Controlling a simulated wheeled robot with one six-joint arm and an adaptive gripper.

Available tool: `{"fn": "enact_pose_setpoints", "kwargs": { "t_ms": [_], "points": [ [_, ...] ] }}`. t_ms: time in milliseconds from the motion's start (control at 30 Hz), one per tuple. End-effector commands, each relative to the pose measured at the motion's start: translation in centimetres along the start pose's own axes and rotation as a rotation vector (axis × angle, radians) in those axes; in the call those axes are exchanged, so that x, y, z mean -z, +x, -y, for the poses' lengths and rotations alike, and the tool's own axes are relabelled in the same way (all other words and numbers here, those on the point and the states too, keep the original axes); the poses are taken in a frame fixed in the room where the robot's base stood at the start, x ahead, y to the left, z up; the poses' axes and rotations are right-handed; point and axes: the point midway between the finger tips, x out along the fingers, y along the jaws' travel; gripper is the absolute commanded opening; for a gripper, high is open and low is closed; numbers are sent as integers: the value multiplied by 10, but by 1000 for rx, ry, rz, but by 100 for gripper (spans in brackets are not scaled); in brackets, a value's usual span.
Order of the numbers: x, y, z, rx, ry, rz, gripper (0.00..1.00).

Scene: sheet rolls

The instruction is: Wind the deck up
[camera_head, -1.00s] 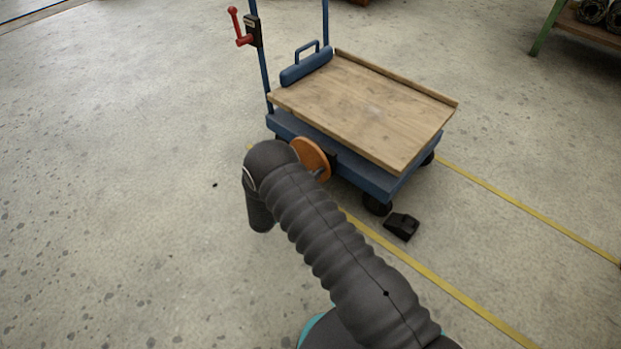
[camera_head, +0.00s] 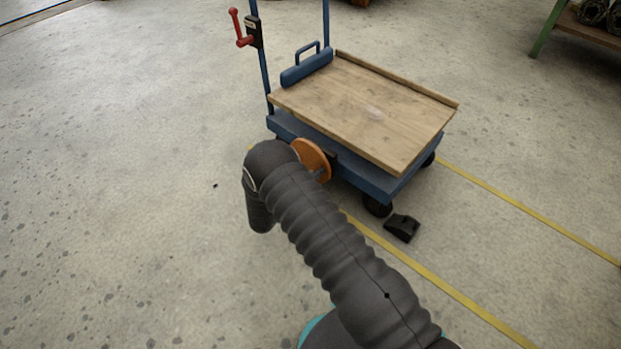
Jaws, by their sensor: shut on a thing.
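The blue cart carries a wooden deck (camera_head: 350,108) with raised edges, level and empty, a little above its blue base frame (camera_head: 350,172). An orange handwheel (camera_head: 311,159) stands on the cart's near side, with a small grey piece at its lower face. My dark ribbed arm reaches up to the wheel's left side and covers part of it. My gripper is hidden behind my arm, so its hold cannot be seen. A red crank handle (camera_head: 236,27) sits on a black box (camera_head: 253,31) on the cart's left post.
A black wedge (camera_head: 402,228) lies on the floor by the near caster (camera_head: 377,208). Yellow floor lines (camera_head: 452,290) run past the cart. A green-legged bench (camera_head: 546,30) stands at upper right. The floor at left is clear.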

Motion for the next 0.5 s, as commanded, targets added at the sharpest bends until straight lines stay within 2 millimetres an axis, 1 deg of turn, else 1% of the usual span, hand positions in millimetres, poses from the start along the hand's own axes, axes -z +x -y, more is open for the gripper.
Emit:
{"fn": "enact_pose_setpoints", "kwargs": {
  "t_ms": [33,167,200,300,500],
  "points": [
    [0,3,4,13,-2,-2,0],
    [-1,3,4,13,-6,-2,0],
    [-1,3,4,13,-7,-2,25],
    [-1,2,4,10,-6,-1,48],
    [-2,-2,0,1,-6,3,48]
  ]
}}
